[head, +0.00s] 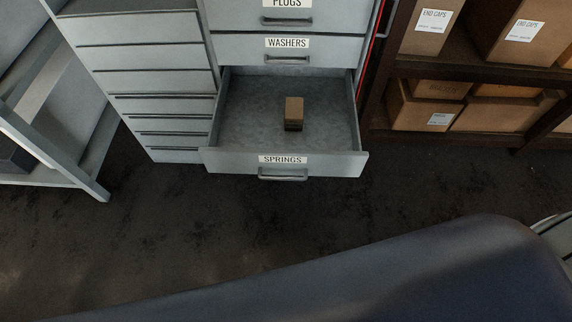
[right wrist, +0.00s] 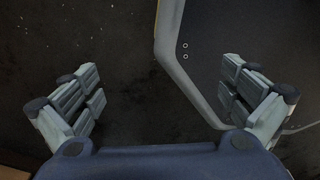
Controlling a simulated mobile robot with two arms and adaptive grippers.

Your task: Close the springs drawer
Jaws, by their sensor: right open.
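The springs drawer (head: 230,161) is pulled out at the bottom of the grey cabinet in the head view. Its front carries a SPRINGS label and a bar handle (head: 283,176). A small brown box (head: 293,112) stands inside it on the drawer floor. My right gripper (right wrist: 165,95) shows in the right wrist view, open with its fingers wide apart and nothing between them but dark floor and a grey edge. It is not near the drawer in that view. My left gripper is not in view.
The washers drawer (head: 240,48) above is shut. A shelf with cardboard boxes (head: 418,107) stands to the right. A grey metal frame (head: 50,150) stands at the left. Dark floor (head: 200,230) lies clear before the drawer. My own dark blue body part crosses the bottom.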

